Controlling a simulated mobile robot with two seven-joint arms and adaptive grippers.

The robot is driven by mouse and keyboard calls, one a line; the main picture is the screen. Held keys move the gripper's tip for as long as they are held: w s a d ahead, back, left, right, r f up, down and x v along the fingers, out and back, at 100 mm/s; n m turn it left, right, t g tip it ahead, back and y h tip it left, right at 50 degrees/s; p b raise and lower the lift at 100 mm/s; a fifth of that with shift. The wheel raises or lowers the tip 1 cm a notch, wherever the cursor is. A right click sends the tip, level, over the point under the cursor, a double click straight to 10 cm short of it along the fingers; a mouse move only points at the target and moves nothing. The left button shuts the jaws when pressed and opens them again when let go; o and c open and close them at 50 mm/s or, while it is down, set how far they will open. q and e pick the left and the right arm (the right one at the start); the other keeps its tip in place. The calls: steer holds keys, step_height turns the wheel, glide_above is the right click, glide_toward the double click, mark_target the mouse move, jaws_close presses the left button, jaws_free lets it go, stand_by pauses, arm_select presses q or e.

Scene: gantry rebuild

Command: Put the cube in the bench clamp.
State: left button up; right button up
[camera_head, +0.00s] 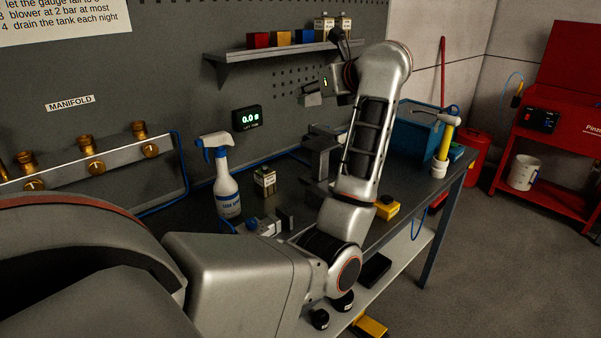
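My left arm comes in from the lower left, bends at the elbow and rises over the bench. My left gripper (311,96) hangs in the air below the shelf, pointing left. A small grey shape shows at its fingertips; I cannot tell whether it is only fingers or something held. I cannot single out the cube with certainty. A grey metal block-like fixture (320,153) stands on the bench, partly behind my forearm. A smaller grey and blue device with dark upright jaws (266,226) sits nearer; either could be the bench clamp. My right gripper is not in view.
A spray bottle (226,185) and a small labelled box (265,181) stand on the bench. The wall shelf (280,52) holds red, blue and orange blocks and labelled boxes. A blue crate (415,135), hammer (447,135) and yellow item (387,207) are right of my forearm.

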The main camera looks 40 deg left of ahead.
arm_select(q)
steer(key=s+d+f+n+g, duration=0.3)
steer(key=s+d+f, duration=0.1)
steer(key=s+f, duration=0.35)
steer(key=b, duration=0.8)
glide_above(305, 218)
steer(key=shift+y, duration=0.3)
step_height(305, 218, down, 16)
steer(key=shift+f, duration=0.35)
step_height(305, 218, down, 4)
steer(key=shift+a+f+b, duration=0.1)
steer(key=shift+f+b, duration=0.15)
steer(key=shift+b, duration=0.9)
steer(key=shift+w+f, duration=0.1)
steer(key=shift+f, duration=0.05)
steer(key=shift+r, duration=0.25)
steer(key=shift+f, duration=0.2)
steer(key=o, duration=1)
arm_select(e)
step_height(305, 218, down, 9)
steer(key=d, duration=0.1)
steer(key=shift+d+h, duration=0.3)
arm_select(q)
steer(key=shift+r, duration=0.1)
